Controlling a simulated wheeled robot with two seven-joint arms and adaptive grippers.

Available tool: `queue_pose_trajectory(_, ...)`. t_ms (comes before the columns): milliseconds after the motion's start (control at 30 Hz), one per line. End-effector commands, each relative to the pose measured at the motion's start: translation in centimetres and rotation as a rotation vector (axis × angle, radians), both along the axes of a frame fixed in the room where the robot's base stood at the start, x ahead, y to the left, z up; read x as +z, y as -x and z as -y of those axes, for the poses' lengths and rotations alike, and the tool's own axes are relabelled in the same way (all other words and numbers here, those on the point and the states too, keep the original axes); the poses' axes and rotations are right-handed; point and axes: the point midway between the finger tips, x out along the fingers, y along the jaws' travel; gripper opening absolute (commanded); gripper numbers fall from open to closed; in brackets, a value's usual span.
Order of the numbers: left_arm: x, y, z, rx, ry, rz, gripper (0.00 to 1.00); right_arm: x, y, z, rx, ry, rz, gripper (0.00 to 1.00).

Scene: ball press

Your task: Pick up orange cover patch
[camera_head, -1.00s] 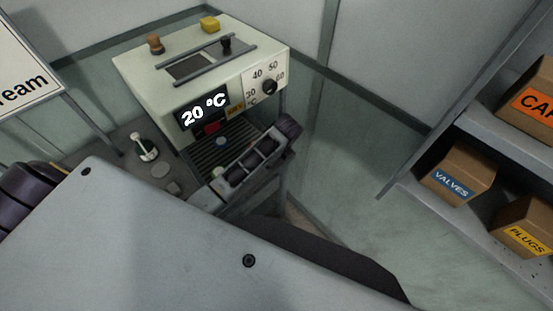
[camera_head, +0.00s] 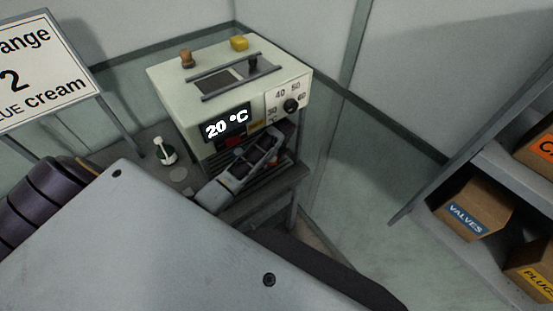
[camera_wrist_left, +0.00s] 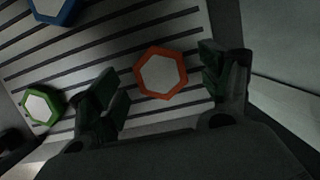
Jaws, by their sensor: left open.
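The orange cover patch (camera_wrist_left: 161,73) is a hexagon with an orange rim and a pale centre, lying on a slatted plate (camera_wrist_left: 120,45) in the left wrist view. My left gripper (camera_wrist_left: 166,84) is open, with one finger on each side of the patch; I see gaps between the fingers and its rim. In the head view my left gripper (camera_head: 256,155) is in front of the press (camera_head: 165,80), low over its slatted tray. My right gripper is not in view.
A green-rimmed patch (camera_wrist_left: 41,107) lies left of my left finger, and a blue-rimmed one (camera_wrist_left: 52,8) is at the top edge. Shelves with boxes (camera_head: 472,207) are at right.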

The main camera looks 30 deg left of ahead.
Motion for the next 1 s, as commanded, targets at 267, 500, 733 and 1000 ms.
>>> queue_pose_trajectory(267, -0.83, 0.01, -0.02, -0.002, 0.000, -0.002, 0.79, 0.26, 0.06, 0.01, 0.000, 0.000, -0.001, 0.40)
queue_pose_trajectory(500, -0.87, 0.03, -0.03, -0.002, 0.000, -0.002, 0.77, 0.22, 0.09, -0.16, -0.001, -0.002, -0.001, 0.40)
queue_pose_trajectory(733, -0.86, 0.03, -0.03, -0.002, 0.000, -0.002, 0.48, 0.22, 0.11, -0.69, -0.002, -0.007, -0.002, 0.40)
queue_pose_trajectory(1000, -0.85, 0.02, -0.02, -0.002, 0.000, -0.002, 0.30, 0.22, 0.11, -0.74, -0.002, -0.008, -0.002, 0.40)
